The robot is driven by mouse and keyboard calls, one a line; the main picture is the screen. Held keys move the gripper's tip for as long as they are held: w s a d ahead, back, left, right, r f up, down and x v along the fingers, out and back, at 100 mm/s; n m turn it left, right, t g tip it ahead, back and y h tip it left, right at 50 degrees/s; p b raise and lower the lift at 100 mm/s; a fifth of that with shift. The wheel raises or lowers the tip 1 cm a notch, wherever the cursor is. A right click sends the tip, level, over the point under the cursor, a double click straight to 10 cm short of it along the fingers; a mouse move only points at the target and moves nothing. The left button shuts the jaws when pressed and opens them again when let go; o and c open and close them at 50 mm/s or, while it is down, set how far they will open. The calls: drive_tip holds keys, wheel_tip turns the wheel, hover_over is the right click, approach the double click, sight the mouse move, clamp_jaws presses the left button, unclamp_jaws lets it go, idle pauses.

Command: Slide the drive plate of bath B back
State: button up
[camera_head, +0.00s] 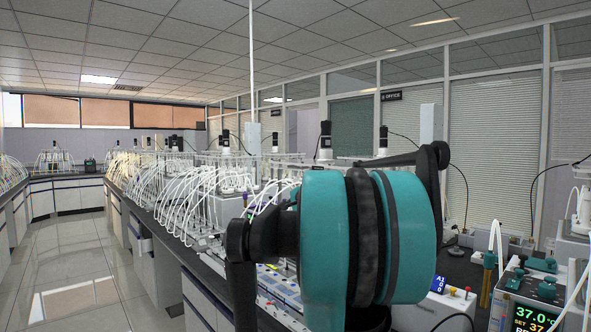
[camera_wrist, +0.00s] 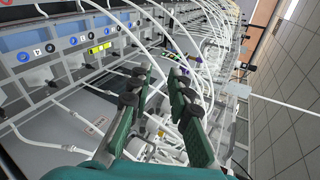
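My gripper (camera_wrist: 160,78) shows in the wrist view with its two dark green fingers apart and nothing clearly held between them. It hangs over reactor equipment with many white tubes (camera_wrist: 190,45). I cannot tell which bath this is, and no drive plate can be made out for certain. In the head view my teal and black arm covers the middle of the bench, and my gripper does not show.
A control strip with blue labels (camera_wrist: 67,42) runs along the upper left of the wrist view. In the head view, a unit reading 37.0 (camera_head: 532,316) stands at lower right. White tubes (camera_head: 190,200) crowd the bench. The floor (camera_head: 75,260) at left is clear.

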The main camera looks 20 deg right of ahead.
sight(294, 167)
drive_tip(key=w+d+r+m+t+h, duration=0.1)
drive_tip(key=d+r+m+t, duration=0.1)
drive_tip(key=d+r+m, duration=0.5)
drive_tip(key=w+d+r+m+t+h, duration=0.1)
drive_tip(key=w+d+r, duration=0.1)
drive_tip(key=d+r, duration=0.6)
drive_tip(key=r+x, duration=0.1)
drive_tip(key=x, duration=0.4)
drive_tip(key=a+x, duration=0.1)
drive_tip(key=x, duration=0.5)
drive_tip(key=a+r+x, duration=0.1)
drive_tip(key=x, duration=0.4)
drive_tip(key=shift+w+r, duration=0.25)
drive_tip(key=shift+w, duration=0.4)
clamp_jaws()
